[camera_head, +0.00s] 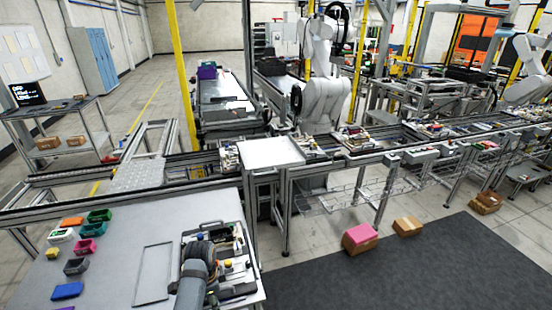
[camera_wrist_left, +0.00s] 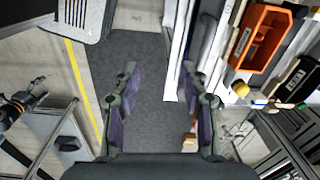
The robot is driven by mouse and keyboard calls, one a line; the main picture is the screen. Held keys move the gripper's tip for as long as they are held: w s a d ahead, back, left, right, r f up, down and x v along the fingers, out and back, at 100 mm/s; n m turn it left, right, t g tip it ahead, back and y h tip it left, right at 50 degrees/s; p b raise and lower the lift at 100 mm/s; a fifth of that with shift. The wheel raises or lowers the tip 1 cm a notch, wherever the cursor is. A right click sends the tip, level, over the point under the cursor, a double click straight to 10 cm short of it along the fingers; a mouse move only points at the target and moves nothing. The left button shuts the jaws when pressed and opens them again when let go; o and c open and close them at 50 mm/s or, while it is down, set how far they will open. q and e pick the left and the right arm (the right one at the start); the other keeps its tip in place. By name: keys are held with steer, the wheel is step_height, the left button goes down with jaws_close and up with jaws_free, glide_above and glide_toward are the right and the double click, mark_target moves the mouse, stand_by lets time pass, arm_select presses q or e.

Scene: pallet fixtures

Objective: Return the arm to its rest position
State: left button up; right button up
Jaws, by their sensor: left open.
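My left gripper (camera_wrist_left: 158,72) shows in the left wrist view with its two purple-padded fingers spread wide and nothing between them. Dark grey floor shows behind the gap. In the head view a grey, rounded arm link of mine covers part of a pallet fixture (camera_head: 238,268) on the near table; I cannot make out gripper fingers there. The fixture carries several small parts, partly hidden by the arm. My right gripper does not show.
The near table (camera_head: 105,262) holds several coloured bins on its left, including a blue bin (camera_head: 67,291), and an empty rectangular frame (camera_head: 153,273). A conveyor line runs behind it. In the wrist view an orange bin (camera_wrist_left: 262,38) lies to the right.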

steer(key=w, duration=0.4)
arm_select(q)
steer(key=s+a+r+n+t, duration=0.2)
steer(key=s+a+r+n, duration=0.1)
steer(key=s+n, duration=0.4)
steer(key=s+a+r+n+t, duration=0.1)
steer(key=s+a+r+n, duration=0.15)
steer(key=s+n, duration=0.45)
steer(key=s+a+f+b, duration=0.1)
steer(key=s+f+b, duration=0.15)
steer(key=f, duration=0.95)
steer(key=s+a+f+m+g+y+b, duration=0.1)
steer(key=s+f+b, duration=0.15)
steer(key=f, duration=1.05)
steer(key=s+a+f+b, duration=0.1)
steer(key=f+b, duration=0.2)
steer(key=f, duration=0.9)
steer(key=s+f+g+b, duration=0.1)
steer(key=s+f+b, duration=0.4)
steer(key=s+f, duration=1.2)
steer(key=shift+a+f, duration=0.4)
steer(key=shift+f, duration=0.3)
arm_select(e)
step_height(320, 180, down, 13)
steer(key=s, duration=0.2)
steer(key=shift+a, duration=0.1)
